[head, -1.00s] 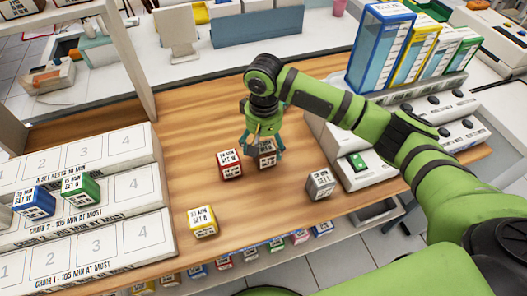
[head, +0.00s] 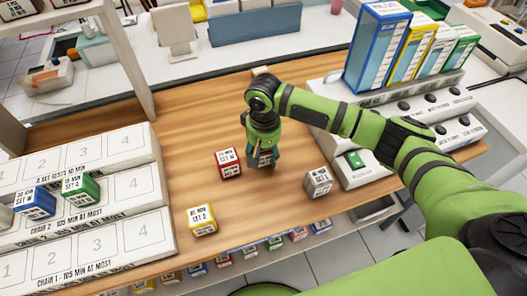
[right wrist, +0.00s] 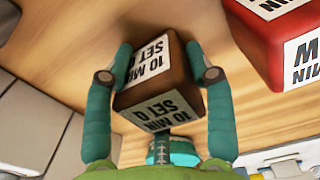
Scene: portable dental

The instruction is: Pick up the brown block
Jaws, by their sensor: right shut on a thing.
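The brown block (head: 265,159), with a white label, is under my right gripper (head: 262,161) on the wooden table in the head view, partly hidden by the fingers. In the right wrist view the brown block (right wrist: 160,85) reads "10 MIN SET Q". The two teal fingers of my right gripper (right wrist: 158,50) are shut on its opposite sides. I cannot tell whether the block touches the table. My left gripper is not in view.
A red block (head: 230,163) is close on the left of the gripper. A grey block (head: 318,181) is to its right and a yellow block (head: 202,219) nearer the front. A numbered white rack (head: 130,240) holds blue and green blocks at left.

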